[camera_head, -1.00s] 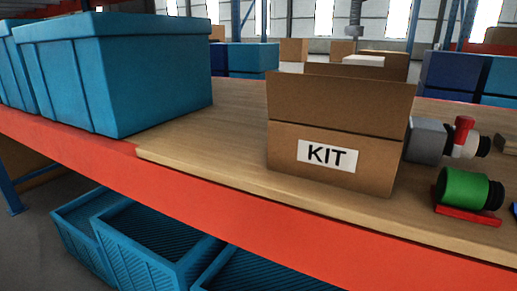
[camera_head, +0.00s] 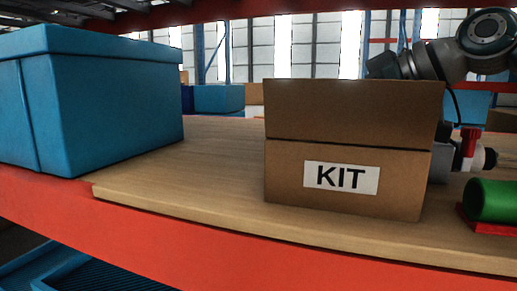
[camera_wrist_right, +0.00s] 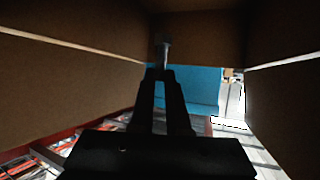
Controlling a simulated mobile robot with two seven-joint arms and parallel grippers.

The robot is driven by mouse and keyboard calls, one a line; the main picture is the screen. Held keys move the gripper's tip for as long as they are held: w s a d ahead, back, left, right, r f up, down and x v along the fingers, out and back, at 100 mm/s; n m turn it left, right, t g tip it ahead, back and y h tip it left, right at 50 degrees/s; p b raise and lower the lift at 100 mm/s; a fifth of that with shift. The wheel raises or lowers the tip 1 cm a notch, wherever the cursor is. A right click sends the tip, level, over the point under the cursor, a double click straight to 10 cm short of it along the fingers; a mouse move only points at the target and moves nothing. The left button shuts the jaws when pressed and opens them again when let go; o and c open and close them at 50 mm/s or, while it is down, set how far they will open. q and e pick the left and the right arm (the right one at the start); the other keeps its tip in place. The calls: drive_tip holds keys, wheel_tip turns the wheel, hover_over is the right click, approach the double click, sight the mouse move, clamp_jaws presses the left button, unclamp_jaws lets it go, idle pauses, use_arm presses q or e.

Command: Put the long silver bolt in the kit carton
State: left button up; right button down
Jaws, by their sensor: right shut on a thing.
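The brown kit carton (camera_head: 335,205), labelled KIT, stands upright on the wooden shelf with its front flap raised. In the right wrist view, brown carton panels (camera_wrist_right: 60,85) rise on both sides and beyond my right gripper (camera_wrist_right: 160,74). The gripper is shut on the long silver bolt (camera_wrist_right: 162,52), whose free end sticks out past the fingertips. I cannot tell how deep the bolt is within the carton. In the head view the raised flap hides the gripper and bolt; only my right arm shows behind the carton's right side. My left gripper is not in view.
A large blue bin (camera_head: 105,110) stands left of the carton, with bare wooden shelf (camera_head: 190,165) between. A red-handled valve (camera_head: 470,150) and a green cylinder on a red base (camera_head: 495,200) are close on the right. The red shelf edge (camera_head: 200,235) runs along the front.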

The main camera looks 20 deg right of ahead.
drive_tip(key=shift+f+b, duration=0.35)
drive_tip(key=shift+f, duration=2.3)
drive_tip(key=shift+f, duration=0.1)
drive_tip(key=c, duration=1.4)
unclamp_jaws()
drive_tip(key=shift+f, duration=0.1)
drive_tip(key=o, duration=0.5)
